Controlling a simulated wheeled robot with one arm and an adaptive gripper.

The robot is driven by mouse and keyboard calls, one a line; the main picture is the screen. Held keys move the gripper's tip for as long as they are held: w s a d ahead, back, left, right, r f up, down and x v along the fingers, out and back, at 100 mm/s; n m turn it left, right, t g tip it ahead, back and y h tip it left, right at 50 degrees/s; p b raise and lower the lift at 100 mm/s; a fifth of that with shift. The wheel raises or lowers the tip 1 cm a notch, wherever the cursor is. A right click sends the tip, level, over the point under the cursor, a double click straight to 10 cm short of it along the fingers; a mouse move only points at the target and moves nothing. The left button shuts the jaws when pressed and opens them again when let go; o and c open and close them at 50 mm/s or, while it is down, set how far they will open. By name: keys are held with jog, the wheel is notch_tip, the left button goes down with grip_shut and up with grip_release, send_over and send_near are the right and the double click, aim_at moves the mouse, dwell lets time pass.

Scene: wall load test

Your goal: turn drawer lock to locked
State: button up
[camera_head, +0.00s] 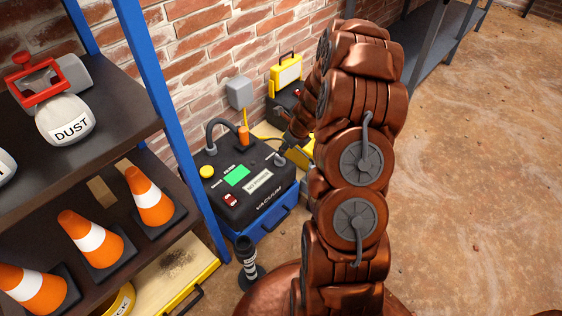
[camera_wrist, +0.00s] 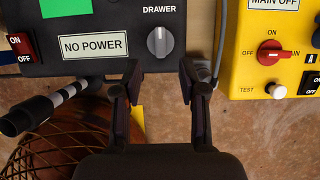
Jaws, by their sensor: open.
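The drawer lock is a round grey knob (camera_wrist: 160,42) with a pale pointer line standing about upright, under the word DRAWER. It sits on the dark top panel of the vacuum unit (camera_head: 232,190), which has a blue lower part. The knob also shows in the head view (camera_head: 279,160), at the panel's right corner. My gripper (camera_wrist: 160,76) is open and empty in the wrist view. Its fingertips point at the knob, one to each side of it and slightly below it in the picture. I see no contact. In the head view my gripper (camera_head: 288,142) is small and partly hidden by my arm.
A yellow panel (camera_wrist: 262,82) with a red switch stands right of the vacuum, with a grey cable between. The NO POWER display (camera_wrist: 93,45) and a red ON/OFF switch are left. A shelf with cones (camera_head: 90,240) stands left. Floor is clear at right.

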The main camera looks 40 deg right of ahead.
aim_at(280, 160)
jog(key=shift+b+x, duration=1.25)
jog(key=shift+x, duration=2.65)
grip_shut()
